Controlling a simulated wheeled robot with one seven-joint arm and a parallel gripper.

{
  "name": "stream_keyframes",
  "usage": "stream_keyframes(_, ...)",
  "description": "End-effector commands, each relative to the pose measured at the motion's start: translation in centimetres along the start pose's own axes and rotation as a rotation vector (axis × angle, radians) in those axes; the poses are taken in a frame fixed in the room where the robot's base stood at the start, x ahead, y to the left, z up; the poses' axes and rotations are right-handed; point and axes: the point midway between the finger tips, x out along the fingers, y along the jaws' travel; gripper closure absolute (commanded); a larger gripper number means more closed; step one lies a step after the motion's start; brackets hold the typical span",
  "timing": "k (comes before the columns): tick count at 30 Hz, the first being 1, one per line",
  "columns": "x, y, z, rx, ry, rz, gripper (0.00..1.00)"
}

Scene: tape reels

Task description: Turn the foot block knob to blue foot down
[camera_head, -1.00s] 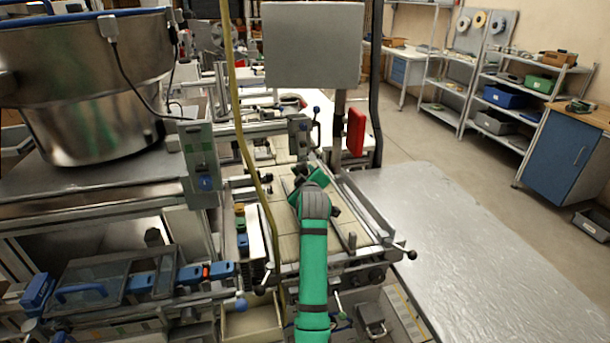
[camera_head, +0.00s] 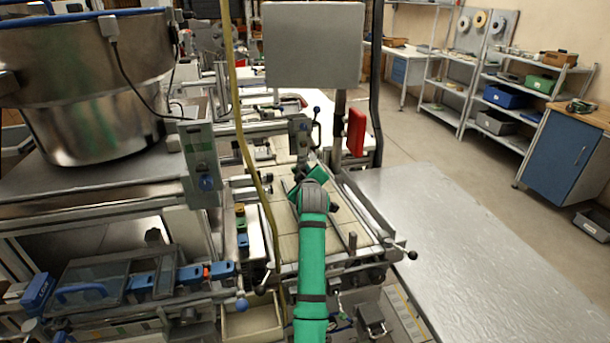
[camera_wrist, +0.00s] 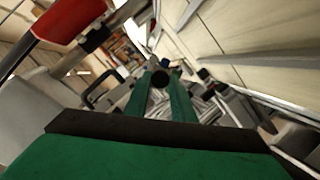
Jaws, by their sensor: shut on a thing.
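My green arm reaches over the pale slatted bed of the machine in the head view, and my gripper (camera_head: 305,174) is at its far end, low over the bed. In the wrist view the green fingers of my gripper (camera_wrist: 163,98) are closed around a small dark round-ended piece (camera_wrist: 160,78), which looks like the foot block knob. Its markings and any blue foot cannot be made out. In the head view my wrist hides the knob.
A yellow hose (camera_head: 240,120) hangs left of my arm. A grey panel (camera_head: 313,45) stands on a post behind, with a red box (camera_head: 356,132) beside it. A rail with a ball-ended crank (camera_head: 400,246) lies to the right, beside a bare metal table (camera_head: 470,250).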

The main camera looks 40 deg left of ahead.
Motion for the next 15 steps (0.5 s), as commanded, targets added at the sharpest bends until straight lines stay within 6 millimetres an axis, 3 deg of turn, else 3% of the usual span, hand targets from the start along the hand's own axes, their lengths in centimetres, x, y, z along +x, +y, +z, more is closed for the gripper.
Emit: stream_keyframes(15, 0.00, 0.20, 0.04, 0.252, -0.001, -0.067, 1.00)
